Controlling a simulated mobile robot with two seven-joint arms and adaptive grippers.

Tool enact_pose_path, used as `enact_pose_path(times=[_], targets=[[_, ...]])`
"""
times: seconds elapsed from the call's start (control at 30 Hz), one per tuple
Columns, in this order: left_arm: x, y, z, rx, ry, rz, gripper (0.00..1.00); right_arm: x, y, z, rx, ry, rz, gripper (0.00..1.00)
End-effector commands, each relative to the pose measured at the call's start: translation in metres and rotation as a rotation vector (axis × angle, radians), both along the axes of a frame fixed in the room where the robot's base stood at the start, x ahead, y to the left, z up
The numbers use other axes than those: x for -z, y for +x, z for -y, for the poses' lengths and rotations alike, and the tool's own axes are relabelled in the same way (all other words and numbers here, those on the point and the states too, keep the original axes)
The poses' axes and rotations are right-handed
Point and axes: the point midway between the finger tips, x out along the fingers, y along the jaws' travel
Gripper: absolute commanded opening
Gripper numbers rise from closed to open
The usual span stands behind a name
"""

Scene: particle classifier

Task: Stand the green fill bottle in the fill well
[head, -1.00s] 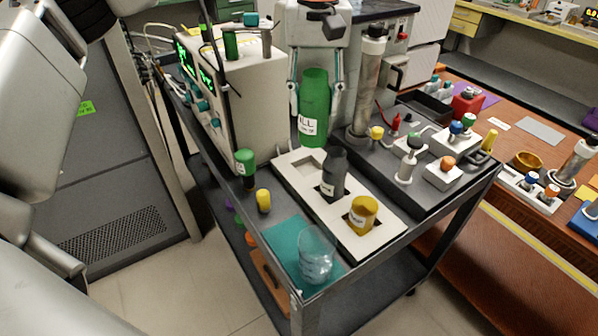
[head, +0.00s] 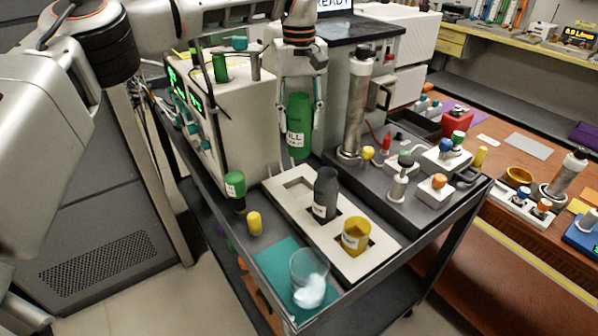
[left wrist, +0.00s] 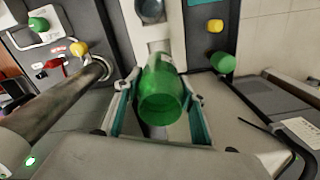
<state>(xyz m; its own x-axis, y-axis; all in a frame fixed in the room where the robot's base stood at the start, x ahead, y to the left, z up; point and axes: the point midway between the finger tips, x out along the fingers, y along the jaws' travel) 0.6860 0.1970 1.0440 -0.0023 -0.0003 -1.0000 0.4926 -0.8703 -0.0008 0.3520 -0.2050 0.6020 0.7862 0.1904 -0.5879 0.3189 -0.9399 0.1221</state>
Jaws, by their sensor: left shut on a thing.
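The green fill bottle (head: 298,142) is upright in my left gripper (head: 299,120), whose fingers are shut on its two sides. It also shows between the fingers in the left wrist view (left wrist: 163,92). The bottle appears above and behind the white tray (head: 357,269), apart from it. An empty square well (head: 297,188) is at the tray's far left end, just below the bottle in the picture. The other wells hold a dark grey bottle (head: 325,192) and a yellow jar (head: 355,236). My right gripper is not in view.
A boxy instrument (head: 232,110) stands left of the bottle. A tall metal cylinder (head: 355,105) stands close on its right. A glass beaker (head: 309,276) is at the front.

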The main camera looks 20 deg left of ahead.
Motion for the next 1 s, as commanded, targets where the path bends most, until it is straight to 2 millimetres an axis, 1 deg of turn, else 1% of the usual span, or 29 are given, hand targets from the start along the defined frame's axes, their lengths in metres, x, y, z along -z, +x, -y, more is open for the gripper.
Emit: enact_pose_path(times=[0.03, 0.1, 0.2, 0.33, 0.4, 0.57, 0.67, 0.8, 0.9, 1.0], targets=[[0.015, -0.001, 0.0, 0.001, -0.002, -0.005, 0.1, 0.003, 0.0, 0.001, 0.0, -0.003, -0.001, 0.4], [0.032, -0.001, 0.0, 0.001, -0.002, -0.003, 0.1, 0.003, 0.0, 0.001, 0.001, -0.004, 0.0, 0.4], [0.055, -0.001, 0.0, 0.001, -0.002, -0.003, 0.1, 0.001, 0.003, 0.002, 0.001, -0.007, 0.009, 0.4], [0.079, -0.001, 0.0, 0.0, -0.002, -0.001, 0.1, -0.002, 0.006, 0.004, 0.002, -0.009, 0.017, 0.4], [0.087, 0.0, 0.0, -0.001, -0.001, 0.0, 0.1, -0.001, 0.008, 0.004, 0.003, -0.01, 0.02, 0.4], [0.096, 0.0, 0.0, 0.0, -0.001, 0.003, 0.1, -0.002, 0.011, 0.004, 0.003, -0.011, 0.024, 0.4], [0.104, 0.0, 0.0, 0.0, -0.001, 0.0, 0.1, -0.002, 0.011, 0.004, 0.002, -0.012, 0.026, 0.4], [0.125, 0.0, 0.0, 0.0, -0.001, 0.0, 0.1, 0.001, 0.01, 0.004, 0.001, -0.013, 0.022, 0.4], [0.136, 0.0, 0.0, 0.0, -0.001, 0.0, 0.1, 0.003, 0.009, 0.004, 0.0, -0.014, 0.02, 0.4], [0.137, 0.0, 0.0, 0.0, -0.001, 0.003, 0.1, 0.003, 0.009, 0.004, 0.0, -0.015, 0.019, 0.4]])
